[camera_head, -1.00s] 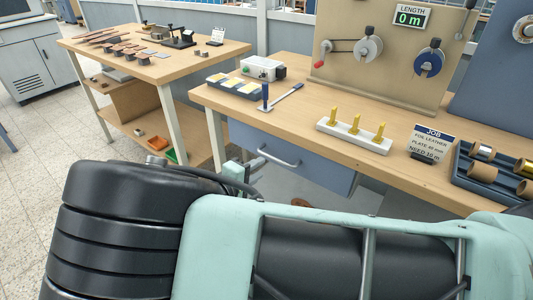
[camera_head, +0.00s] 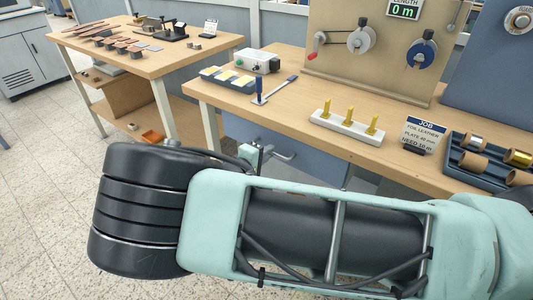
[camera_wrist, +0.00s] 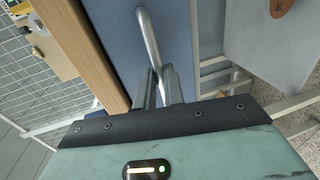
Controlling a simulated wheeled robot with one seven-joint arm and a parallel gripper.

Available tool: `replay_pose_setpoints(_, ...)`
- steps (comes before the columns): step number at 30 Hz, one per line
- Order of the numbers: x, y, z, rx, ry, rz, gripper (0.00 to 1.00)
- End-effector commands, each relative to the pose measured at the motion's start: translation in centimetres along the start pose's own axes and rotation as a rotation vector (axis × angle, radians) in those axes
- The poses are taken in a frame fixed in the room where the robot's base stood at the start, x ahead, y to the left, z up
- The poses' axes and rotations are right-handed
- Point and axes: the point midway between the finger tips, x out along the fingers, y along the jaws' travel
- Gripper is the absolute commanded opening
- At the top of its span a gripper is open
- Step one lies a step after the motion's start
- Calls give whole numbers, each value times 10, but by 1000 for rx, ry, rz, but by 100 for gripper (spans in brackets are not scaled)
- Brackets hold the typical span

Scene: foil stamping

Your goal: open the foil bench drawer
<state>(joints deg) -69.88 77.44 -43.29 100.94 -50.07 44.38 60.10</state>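The foil bench drawer (camera_head: 312,151) has a blue front under the wooden bench top and looks closed. Its silver bar handle (camera_head: 280,154) shows just right of my gripper (camera_head: 252,153), beside the handle's left end. In the wrist view, the blue drawer front (camera_wrist: 110,32) fills the upper middle and the curved handle (camera_wrist: 148,38) runs down to my fingertips (camera_wrist: 160,75). The handle's lower end appears to lie between or just behind the two dark fingers. The fingers are close together, and whether they press on the bar cannot be made out.
The foil bench (camera_head: 210,92) carries a white stand with yellow pegs (camera_head: 347,126), a job sign (camera_head: 424,133) and a tray of foil rolls (camera_head: 455,170). A second wooden table (camera_head: 150,62) stands at left. The tiled floor (camera_head: 45,200) at lower left is clear.

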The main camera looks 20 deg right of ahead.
Motion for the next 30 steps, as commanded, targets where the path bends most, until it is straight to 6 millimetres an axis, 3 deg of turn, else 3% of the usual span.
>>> replay_pose_setpoints(8, -6, -2, 0, 1, 1, -2, 0)
replay_pose_setpoints(13, -28, -6, -1, 0, 3, -3, 0)
replay_pose_setpoints(17, -55, -12, -1, 1, 4, -3, 0)
replay_pose_setpoints(30, -173, -39, 0, 0, 4, -4, 0)
